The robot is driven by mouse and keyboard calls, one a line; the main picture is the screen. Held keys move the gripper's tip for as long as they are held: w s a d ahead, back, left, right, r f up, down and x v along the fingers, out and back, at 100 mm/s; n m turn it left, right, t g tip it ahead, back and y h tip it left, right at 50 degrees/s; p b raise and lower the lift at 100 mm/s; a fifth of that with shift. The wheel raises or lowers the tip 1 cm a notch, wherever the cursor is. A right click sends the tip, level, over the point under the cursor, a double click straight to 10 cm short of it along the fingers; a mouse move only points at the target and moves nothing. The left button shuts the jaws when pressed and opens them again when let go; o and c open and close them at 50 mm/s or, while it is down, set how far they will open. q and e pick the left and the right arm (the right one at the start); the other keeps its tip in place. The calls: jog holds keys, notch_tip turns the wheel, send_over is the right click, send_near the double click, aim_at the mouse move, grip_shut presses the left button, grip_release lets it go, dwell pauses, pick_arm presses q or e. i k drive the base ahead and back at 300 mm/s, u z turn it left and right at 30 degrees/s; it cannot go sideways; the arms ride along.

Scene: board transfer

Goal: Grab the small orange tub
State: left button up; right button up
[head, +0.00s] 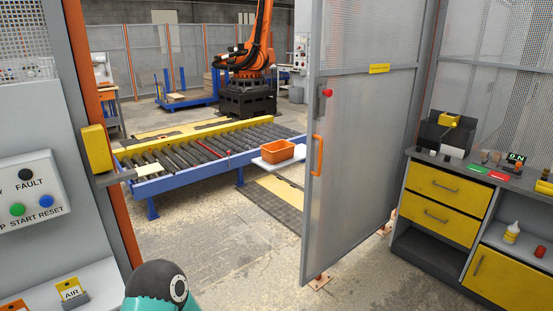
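The small orange tub (278,151) sits in the middle of the view, beyond the doorway. It is upright on a pale flat ledge (268,163) at the right side of the roller conveyor. Its open top faces up, and I cannot make out any contents. Nothing is holding it. Neither of my grippers is in view. Only a rounded dark and teal part of my arm shows at the bottom edge, well short of the tub.
A mesh gate (358,170) with an orange handle stands open right of the tub. A control panel (30,190) flanks the left. The roller conveyor (190,155) runs behind. A yellow-drawer cabinet (440,190) stands at right. The concrete floor between is clear.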

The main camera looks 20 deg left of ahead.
aim_at(278, 152)
jog(key=u, duration=0.3)
jog(key=i, duration=1.15)
jog(key=u, duration=0.75)
jog(key=i, duration=1.4)
jog(key=u, duration=0.25)
